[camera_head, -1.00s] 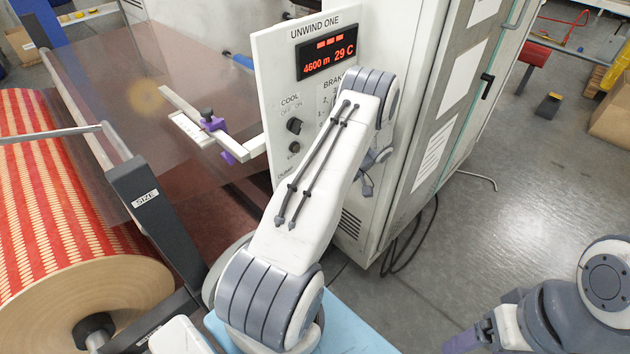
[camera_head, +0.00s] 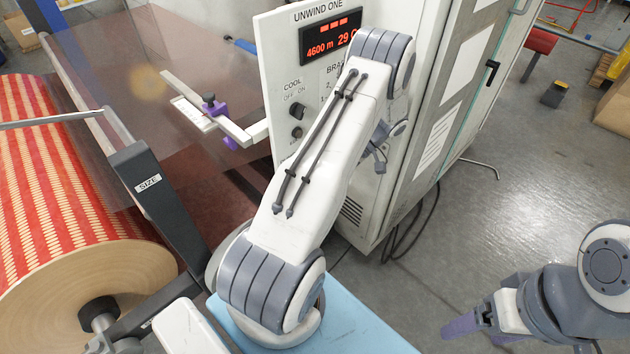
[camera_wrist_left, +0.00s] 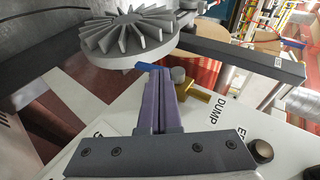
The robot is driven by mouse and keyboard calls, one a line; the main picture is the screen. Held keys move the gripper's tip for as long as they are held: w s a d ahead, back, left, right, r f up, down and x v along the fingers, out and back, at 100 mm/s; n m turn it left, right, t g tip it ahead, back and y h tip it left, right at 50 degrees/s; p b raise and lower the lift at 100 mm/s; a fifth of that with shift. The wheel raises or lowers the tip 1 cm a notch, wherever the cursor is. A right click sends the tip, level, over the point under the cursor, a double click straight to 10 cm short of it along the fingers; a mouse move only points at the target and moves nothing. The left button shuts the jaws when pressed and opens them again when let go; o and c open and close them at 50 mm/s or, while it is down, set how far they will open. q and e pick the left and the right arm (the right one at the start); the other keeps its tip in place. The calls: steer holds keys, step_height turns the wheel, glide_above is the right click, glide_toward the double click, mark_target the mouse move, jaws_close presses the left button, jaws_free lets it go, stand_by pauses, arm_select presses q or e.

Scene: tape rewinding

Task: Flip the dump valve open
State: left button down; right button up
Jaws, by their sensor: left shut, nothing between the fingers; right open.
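In the left wrist view the dump valve shows as a brass body (camera_wrist_left: 194,101) with a blue lever (camera_wrist_left: 150,67), beside the printed word DUMP (camera_wrist_left: 218,109). My left gripper (camera_wrist_left: 158,74) is shut and empty. Its purple fingertips overlap the blue lever in the picture; I cannot tell whether they touch it. In the head view my left arm hides the left gripper. My right gripper (camera_head: 466,325) is open and empty over the floor at the lower right.
The white UNWIND ONE panel (camera_head: 284,70) has knobs and a red display (camera_head: 330,40). A red patterned roll (camera_head: 85,230) and a dark SIZE arm (camera_head: 155,195) stand at left. A grey finned disc (camera_wrist_left: 135,32) is close above the left fingers.

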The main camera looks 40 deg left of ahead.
arm_select(q)
steer(key=d+r, duration=0.5)
steer(key=d, duration=0.4)
steer(key=shift+w+d+r, duration=0.25)
steer(key=shift+w+r, duration=0.05)
steer(key=shift+r, duration=0.05)
steer(key=s+d+r+m+t+h, duration=0.1)
steer(key=s+d+r+m+t, duration=0.15)
steer(key=d+r+m, duration=0.35)
steer(key=s+d+r+m+t, duration=0.25)
steer(key=d+m, duration=0.25)
steer(key=d, duration=0.3)
steer(key=s+d+r+m+t+h, duration=0.3)
steer(key=s+d+m+t+h, duration=0.15)
steer(key=s+d+m, duration=0.7)
step_height(320, 180, up, 12)
steer(key=a+p, duration=0.2)
steer(key=p, duration=1)
steer(key=shift+m+t, duration=0.35)
